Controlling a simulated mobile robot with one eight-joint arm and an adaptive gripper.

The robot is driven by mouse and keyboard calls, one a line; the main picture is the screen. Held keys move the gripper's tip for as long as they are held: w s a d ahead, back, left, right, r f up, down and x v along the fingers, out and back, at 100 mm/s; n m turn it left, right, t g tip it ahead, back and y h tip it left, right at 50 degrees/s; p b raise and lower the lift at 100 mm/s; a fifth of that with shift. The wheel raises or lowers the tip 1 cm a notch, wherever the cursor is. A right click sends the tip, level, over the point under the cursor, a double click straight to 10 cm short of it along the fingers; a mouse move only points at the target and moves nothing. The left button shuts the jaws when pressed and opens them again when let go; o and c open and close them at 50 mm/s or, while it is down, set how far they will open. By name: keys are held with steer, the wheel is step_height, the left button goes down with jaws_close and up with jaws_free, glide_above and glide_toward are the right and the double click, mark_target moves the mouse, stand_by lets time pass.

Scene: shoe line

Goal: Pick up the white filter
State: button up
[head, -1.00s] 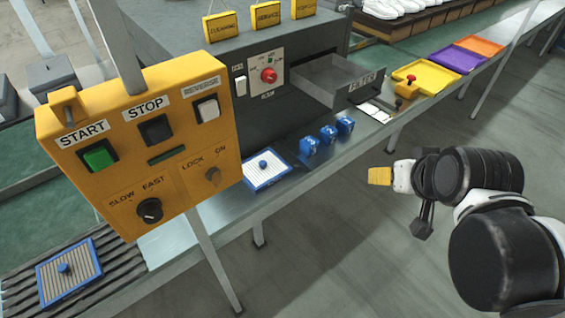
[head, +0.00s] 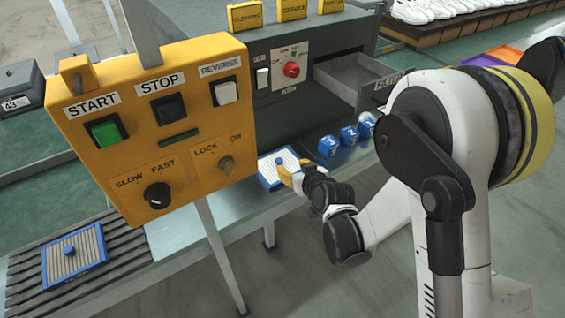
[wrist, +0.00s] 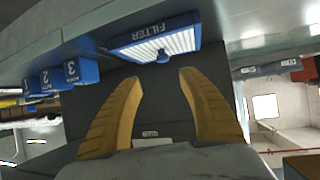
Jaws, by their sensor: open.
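The white filter (head: 270,178) has a blue frame and a blue knob, and lies on the metal ledge in front of the grey machine. In the wrist view the white filter (wrist: 178,44) shows its ribbed white face, its knob and the word FILTER, just beyond my fingertips. My gripper (head: 288,176) is at its right side in the head view, partly covering it. In the wrist view my gripper (wrist: 158,82) is open, with its two yellow fingers apart and nothing between them. A second, beige-looking filter (head: 74,255) with a blue frame lies on the ribbed conveyor at lower left.
Blue numbered blocks (head: 328,146) stand on the ledge right of the filter. The yellow control panel (head: 150,130) stands close on the left. An open grey drawer (head: 352,78) juts out behind the blocks. Purple and orange trays lie farther right, partly behind my arm.

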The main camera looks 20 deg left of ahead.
mark_target(279, 160)
steer(key=shift+w+a+f, duration=0.1)
steer(key=shift+a+f, duration=0.45)
steer(key=shift+f, duration=0.1)
steer(key=b+x, duration=0.3)
steer(key=x, duration=0.7)
steer(key=shift+w, duration=0.1)
steer(key=shift+r, duration=0.15)
jaws_close()
